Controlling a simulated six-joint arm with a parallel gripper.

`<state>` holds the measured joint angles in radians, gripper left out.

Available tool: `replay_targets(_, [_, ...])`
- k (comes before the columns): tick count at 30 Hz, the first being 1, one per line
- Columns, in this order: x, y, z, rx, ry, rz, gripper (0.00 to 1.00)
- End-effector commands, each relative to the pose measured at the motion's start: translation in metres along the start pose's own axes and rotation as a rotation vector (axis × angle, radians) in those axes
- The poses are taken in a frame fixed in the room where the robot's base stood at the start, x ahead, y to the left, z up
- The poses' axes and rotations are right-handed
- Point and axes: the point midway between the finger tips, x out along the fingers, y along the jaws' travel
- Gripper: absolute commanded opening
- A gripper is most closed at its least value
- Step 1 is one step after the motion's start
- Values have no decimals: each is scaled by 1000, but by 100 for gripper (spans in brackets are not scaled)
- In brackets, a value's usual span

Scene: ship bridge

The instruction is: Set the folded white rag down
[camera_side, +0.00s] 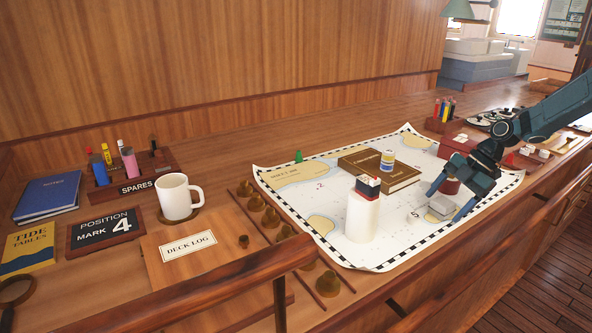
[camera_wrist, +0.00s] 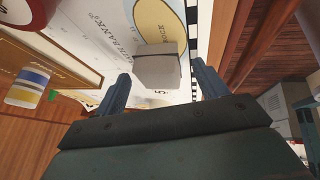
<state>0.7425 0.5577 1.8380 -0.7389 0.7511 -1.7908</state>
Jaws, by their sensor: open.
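The folded white rag (camera_side: 441,207) is a small pale grey-white block on the right part of the sea chart (camera_side: 395,243). In the wrist view the rag (camera_wrist: 158,66) shows a dark line along its edge. My gripper (camera_side: 445,204) is open, its two fingers pointing down at the chart on either side of the rag. In the wrist view my gripper (camera_wrist: 163,75) shows gaps between the rag and both fingers. The rag appears to rest on the chart, though its underside is hidden.
The chart's front right is clear.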

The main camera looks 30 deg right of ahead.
Motion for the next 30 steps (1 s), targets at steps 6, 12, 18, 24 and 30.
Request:
replay_targets(6, [-3, 1, -1, 0, -1, 1, 72])
replay_targets(12, [-17, 1, 0, 0, -1, 3, 72])
replay_targets(18, [-45, 1, 0, 0, -2, 5, 72])
replay_targets(24, [-79, 1, 0, -1, -2, 4, 72])
replay_targets(30, [-105, 1, 0, -1, -1, 3, 72])
